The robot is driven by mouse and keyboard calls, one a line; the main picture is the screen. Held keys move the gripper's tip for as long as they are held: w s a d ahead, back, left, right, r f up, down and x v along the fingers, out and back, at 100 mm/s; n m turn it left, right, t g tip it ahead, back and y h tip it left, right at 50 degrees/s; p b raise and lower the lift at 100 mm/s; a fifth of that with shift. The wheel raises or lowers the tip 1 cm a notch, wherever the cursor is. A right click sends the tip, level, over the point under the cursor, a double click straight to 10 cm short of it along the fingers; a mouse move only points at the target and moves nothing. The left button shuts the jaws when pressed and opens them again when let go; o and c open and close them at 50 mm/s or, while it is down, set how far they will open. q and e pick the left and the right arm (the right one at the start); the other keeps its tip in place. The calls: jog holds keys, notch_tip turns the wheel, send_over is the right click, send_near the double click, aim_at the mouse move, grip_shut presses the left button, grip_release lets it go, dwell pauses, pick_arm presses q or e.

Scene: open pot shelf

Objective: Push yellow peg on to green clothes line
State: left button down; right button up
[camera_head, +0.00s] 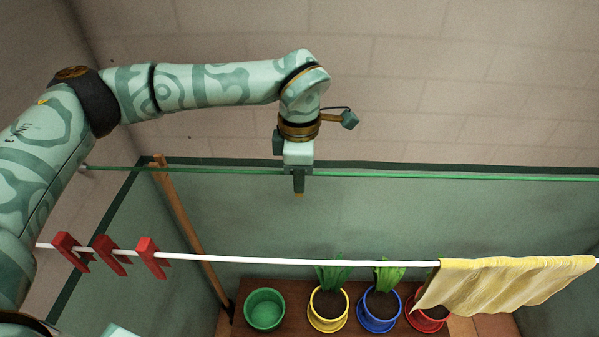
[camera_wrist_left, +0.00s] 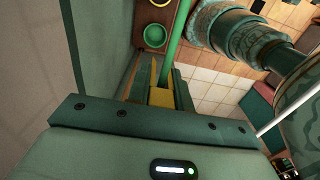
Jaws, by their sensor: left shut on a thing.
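My left gripper (camera_head: 299,188) points down at the green clothes line (camera_head: 420,177), near the middle of the head view. It is shut on the yellow peg (camera_wrist_left: 160,97), which shows between the fingers in the left wrist view. I cannot tell whether the line sits inside the peg's jaws. My right gripper is not in view.
A white line (camera_head: 300,261) runs lower, holding several red pegs (camera_head: 108,254) at left and a yellow cloth (camera_head: 510,283) at right. Below stand a green pot (camera_head: 265,309), yellow pot (camera_head: 328,309), blue pot (camera_head: 380,310) and red pot (camera_head: 427,317). A wooden post (camera_head: 190,235) leans at left.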

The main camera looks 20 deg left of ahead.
pick_arm(q)
jog(key=shift+f, duration=0.4)
jog(key=c, duration=1.2)
grip_release()
jog(key=shift+o, duration=0.2)
jog(key=shift+r, duration=0.15)
notch_tip(320, 180, up, 16)
jog(key=b, duration=0.1)
